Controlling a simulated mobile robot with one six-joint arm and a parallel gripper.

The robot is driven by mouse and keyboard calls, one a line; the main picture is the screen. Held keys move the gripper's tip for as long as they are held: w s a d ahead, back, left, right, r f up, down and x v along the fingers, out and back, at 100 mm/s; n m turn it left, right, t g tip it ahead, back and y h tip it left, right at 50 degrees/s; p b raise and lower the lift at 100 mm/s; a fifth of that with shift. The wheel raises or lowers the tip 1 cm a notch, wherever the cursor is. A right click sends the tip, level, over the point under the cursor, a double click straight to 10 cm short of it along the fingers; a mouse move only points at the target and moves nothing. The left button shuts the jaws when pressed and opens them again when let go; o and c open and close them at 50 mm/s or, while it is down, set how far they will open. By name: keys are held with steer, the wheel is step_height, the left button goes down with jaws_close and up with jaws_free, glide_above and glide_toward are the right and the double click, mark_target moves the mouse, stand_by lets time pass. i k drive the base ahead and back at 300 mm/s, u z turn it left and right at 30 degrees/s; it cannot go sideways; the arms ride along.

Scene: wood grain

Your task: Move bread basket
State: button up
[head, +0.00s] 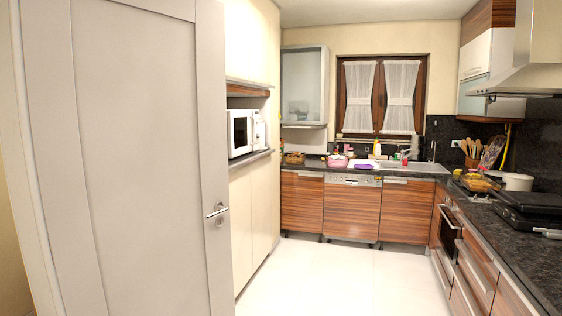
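A small brown basket-like thing (293,158) sits at the left end of the far counter. A low container with yellow-orange contents (481,184) sits on the right counter. Both are small and far off, and I cannot tell which is the bread basket or whether either holds bread. My gripper is not in view.
A grey door (150,160) with a handle (217,210) fills the left side close to me. The pale floor (330,275) is clear up to the far cabinets. A dark appliance (530,205) and a white pot (515,181) stand on the right counter (520,248).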

mark_target(295, 157)
steer(key=z, duration=0.1)
steer(key=i, duration=1.7)
steer(key=z, duration=0.2)
steer(key=i, duration=4.85)
steer(key=u, duration=0.15)
steer(key=i, duration=2.1)
steer(key=u, duration=0.15)
